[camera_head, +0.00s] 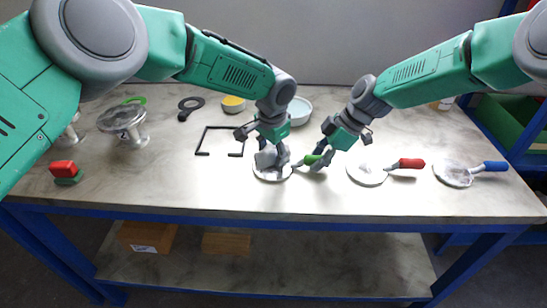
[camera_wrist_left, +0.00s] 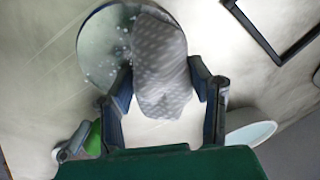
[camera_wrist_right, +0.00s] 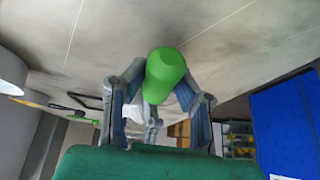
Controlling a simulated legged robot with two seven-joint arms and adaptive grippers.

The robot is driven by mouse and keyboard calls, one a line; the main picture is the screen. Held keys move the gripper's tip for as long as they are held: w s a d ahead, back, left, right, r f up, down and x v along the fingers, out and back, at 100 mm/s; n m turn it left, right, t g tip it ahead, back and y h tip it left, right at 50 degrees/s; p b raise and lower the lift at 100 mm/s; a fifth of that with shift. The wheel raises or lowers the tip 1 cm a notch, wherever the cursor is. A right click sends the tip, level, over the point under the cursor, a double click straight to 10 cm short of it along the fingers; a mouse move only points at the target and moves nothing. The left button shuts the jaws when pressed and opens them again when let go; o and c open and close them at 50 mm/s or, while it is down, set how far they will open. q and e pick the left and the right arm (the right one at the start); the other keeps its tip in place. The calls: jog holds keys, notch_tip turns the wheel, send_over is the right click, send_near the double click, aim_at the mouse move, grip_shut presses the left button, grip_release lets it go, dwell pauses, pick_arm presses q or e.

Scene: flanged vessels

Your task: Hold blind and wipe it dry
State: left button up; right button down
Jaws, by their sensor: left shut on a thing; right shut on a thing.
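The blind is a round pale disc (camera_head: 272,175) with a green handle (camera_head: 315,159), near the table's front edge. In the left wrist view the disc (camera_wrist_left: 103,45) is grey with whitish specks. My left gripper (camera_head: 272,155) is shut on a grey dotted cloth (camera_wrist_left: 160,65), which lies over part of the disc. My right gripper (camera_head: 322,158) is shut on the green handle, whose end shows in the right wrist view (camera_wrist_right: 163,72). The cloth hides part of the disc's face. I cannot tell whether the disc touches the table.
A disc with a red handle (camera_head: 410,163) and one with a blue handle (camera_head: 494,166) lie to the right. A flanged vessel (camera_head: 123,120) and a red-and-green block (camera_head: 65,172) stand left. A black frame (camera_head: 205,137), bowl (camera_head: 300,110) and yellow sponge (camera_head: 233,103) lie behind.

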aim_at(260, 152)
pick_arm(q)
jog(key=s, duration=0.5)
jog(key=shift+s+a, duration=0.35)
jog(key=shift+s, duration=0.05)
jog(key=w, duration=0.5)
jog(key=shift+w+a, duration=0.3)
jog(key=shift+a, duration=0.05)
jog(key=shift+s+a, duration=0.25)
jog(key=shift+s, duration=1.15)
jog(key=shift+s+a, duration=0.2)
jog(key=shift+s, duration=1.2)
jog(key=shift+w+a+f, duration=0.1)
jog(key=shift+w+a, duration=0.1)
jog(key=shift+w, duration=1.2)
jog(key=shift+w+a, duration=0.15)
jog(key=shift+w, duration=1.2)
jog(key=shift+w+r, duration=0.2)
jog(key=shift+r, duration=3.85)
pick_arm(e)
jog(key=c, duration=1.2)
grip_release()
